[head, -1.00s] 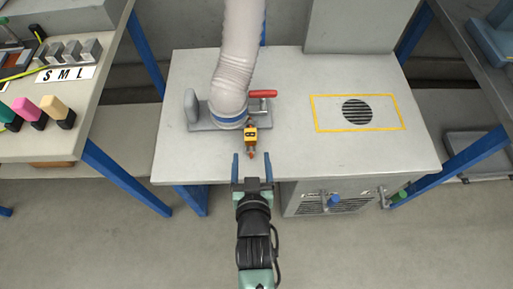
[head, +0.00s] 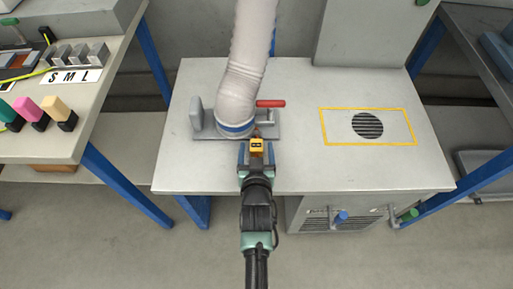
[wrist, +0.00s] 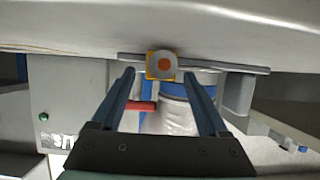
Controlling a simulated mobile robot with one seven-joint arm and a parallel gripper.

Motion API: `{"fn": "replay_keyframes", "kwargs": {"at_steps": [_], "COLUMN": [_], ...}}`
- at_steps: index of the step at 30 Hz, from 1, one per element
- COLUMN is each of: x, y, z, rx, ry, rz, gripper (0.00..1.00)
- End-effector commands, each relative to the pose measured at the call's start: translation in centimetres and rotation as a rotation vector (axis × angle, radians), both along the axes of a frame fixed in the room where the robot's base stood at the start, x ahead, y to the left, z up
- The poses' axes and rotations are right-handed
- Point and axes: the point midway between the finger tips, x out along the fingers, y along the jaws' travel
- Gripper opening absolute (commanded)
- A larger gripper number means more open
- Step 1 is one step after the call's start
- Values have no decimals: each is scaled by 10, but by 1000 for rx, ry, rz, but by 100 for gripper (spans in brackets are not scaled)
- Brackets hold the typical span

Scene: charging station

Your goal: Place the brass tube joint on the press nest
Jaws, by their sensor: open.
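I cannot make out a brass tube joint or a press nest for certain in either view. My gripper (head: 256,150) is open at the front of the grey bench. Its blue fingers stand either side of a small yellow block (head: 257,142) with a dark mark, at the foot of a ribbed hose. In the wrist view the yellow block (wrist: 152,66) shows end-on, with a grey disc and orange centre, between or just beyond the open fingertips (wrist: 159,74). I cannot tell whether either finger touches it.
The ribbed hose (head: 246,75) stands on a grey base with a red handle (head: 271,103) at right and a grey upright plate (head: 195,113) at left. A yellow-outlined vent (head: 367,126) lies right on the bench (head: 300,170). Another bench with coloured blocks (head: 58,108) stands left.

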Motion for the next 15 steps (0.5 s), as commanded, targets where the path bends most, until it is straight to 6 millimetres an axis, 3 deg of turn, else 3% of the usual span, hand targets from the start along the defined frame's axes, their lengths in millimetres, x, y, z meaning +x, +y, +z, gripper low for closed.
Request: {"fn": "replay_keyframes", "kwargs": {"at_steps": [4,12,15], "x": [13,15,15], "y": [0,0,0], "z": [-6,-6,-6], "rx": [0,0,0], "ry": [-1,0,0], "rz": [0,0,0], "gripper": [78,78,61]}}
